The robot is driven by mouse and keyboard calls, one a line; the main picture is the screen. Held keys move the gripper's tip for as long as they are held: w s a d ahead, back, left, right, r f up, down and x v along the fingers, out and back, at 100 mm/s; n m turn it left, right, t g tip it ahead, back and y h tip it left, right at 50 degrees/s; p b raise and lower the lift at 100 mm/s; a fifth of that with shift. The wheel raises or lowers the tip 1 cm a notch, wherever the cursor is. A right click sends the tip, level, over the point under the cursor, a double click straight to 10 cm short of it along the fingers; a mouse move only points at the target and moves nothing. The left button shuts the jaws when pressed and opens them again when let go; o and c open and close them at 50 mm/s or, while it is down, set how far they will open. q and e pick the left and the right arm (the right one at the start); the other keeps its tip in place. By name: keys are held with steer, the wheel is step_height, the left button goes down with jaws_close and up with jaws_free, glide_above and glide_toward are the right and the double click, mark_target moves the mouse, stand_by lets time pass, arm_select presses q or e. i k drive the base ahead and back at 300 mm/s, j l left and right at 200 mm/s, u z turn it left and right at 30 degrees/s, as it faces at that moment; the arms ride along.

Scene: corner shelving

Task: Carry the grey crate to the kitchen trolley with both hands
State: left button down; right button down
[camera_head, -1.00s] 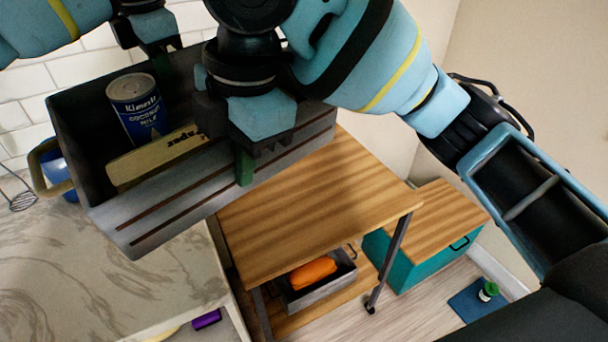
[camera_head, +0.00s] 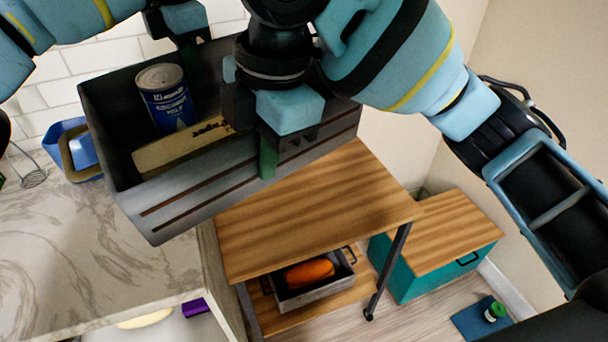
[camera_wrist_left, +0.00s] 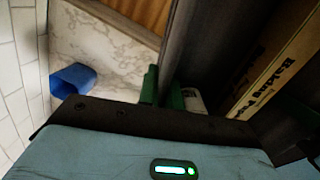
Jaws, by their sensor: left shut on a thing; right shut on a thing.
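The grey crate (camera_head: 215,198) is held up in the air, tilted in the head view, between the marble counter and the wooden-topped kitchen trolley (camera_head: 310,215). A blue can (camera_head: 167,100) and a tan box (camera_head: 180,149) are inside it. My right gripper (camera_head: 268,155) is shut on the crate's near wall. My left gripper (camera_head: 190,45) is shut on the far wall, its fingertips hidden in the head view. In the left wrist view its green fingers (camera_wrist_left: 160,90) clasp the crate wall (camera_wrist_left: 182,45). The crate overlaps the trolley's back left part in the picture.
The marble counter (camera_head: 90,250) lies at left, with a blue container (camera_head: 72,145) and a wire whisk (camera_head: 35,177) on it. The trolley's top is bare where visible; a small tray (camera_head: 300,298) with an orange item sits below. A teal cabinet (camera_head: 440,265) stands at right.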

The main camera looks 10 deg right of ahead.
mark_target(298, 175)
steer(key=l+u, duration=0.1)
steer(key=l, duration=0.35)
steer(key=k+l, duration=0.15)
steer(key=l, duration=0.35)
steer(key=l+u, duration=0.15)
steer(key=l, duration=0.3)
